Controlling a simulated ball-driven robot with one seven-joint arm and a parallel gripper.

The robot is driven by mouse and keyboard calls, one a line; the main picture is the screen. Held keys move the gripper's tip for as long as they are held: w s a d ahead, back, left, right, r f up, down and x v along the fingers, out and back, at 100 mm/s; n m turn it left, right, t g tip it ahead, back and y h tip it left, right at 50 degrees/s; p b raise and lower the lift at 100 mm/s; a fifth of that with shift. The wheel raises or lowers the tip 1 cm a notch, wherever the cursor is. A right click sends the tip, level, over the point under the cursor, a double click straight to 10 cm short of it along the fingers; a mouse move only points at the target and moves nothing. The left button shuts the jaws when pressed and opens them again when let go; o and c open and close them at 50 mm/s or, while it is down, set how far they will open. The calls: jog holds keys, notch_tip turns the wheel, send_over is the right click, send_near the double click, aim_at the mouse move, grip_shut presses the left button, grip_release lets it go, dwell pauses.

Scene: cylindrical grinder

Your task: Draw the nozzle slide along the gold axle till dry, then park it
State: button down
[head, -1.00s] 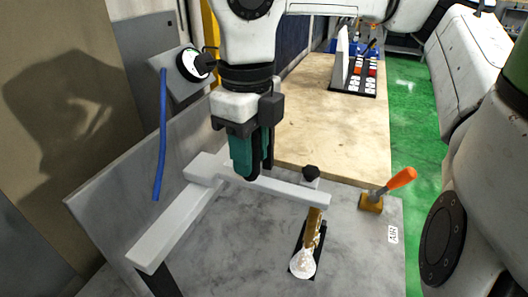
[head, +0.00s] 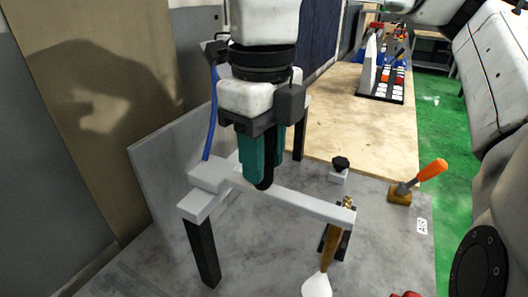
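The nozzle slide (head: 290,199) is a pale block with a long arm reaching right, on a pale rail (head: 195,207). The arm's right tip is over the far part of the gold axle (head: 332,247). The axle lies in a dark slot and points toward me. Its near end meets a smooth white rounded piece (head: 317,287), cut by the frame's bottom edge. My gripper (head: 264,182), with teal fingers and dark tips, points down at the slide's arm close to the block. The fingers overlap the arm in view; their gap and any contact are unclear.
Black posts (head: 202,255) carry the rail. A black knob (head: 341,163) and an orange-handled lever (head: 431,170) beside an AIR label (head: 421,227) stand on the grey top. A blue hose (head: 211,117) hangs at left. A wooden table (head: 335,115) lies behind, with green floor at right.

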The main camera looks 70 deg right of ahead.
jog(key=c, duration=0.8)
grip_release()
jog(key=shift+a, duration=0.35)
jog(key=shift+d+r, duration=0.15)
jog(key=shift+r, duration=0.35)
notch_tip(320, 180, up, 10)
jog(key=shift+f, duration=0.1)
